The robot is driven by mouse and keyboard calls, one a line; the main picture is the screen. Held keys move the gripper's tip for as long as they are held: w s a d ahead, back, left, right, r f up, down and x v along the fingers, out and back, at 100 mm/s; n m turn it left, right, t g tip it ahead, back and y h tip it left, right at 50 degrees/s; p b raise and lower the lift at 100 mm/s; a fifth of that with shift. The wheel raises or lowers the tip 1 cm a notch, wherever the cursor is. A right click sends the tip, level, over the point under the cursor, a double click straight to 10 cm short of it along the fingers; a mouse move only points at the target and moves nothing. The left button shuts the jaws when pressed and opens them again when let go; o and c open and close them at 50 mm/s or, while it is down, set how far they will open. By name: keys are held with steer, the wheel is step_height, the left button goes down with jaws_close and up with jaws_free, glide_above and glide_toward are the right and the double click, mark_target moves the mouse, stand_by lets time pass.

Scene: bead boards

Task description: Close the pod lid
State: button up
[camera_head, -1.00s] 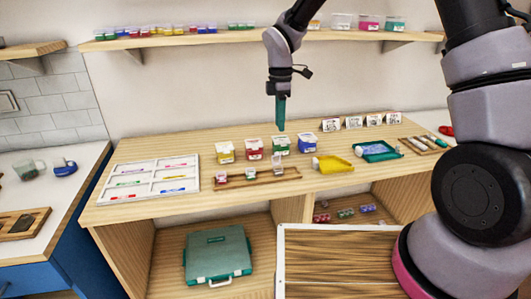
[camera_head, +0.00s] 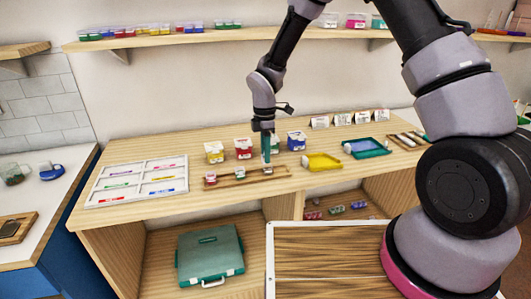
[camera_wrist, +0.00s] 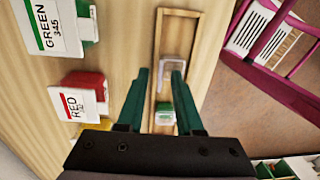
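In the wrist view, a pod with a green body and white label (camera_wrist: 165,116) sits in the tray (camera_wrist: 194,24). Its pale, see-through lid (camera_wrist: 172,62) stands open, beyond the body. My gripper (camera_wrist: 161,74) has its two teal fingers apart and empty, one on each side of the lid in the picture. Contact cannot be told.
Behind the tray stand a yellow box (camera_head: 214,153), a red box (camera_head: 243,149), a green box partly hidden by my gripper, and a blue box (camera_head: 297,141). A yellow scoop tray (camera_head: 322,162) and teal tray (camera_head: 367,149) lie right. A white sorting board (camera_head: 137,181) lies left.

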jaws_close()
stand_by(1.4)
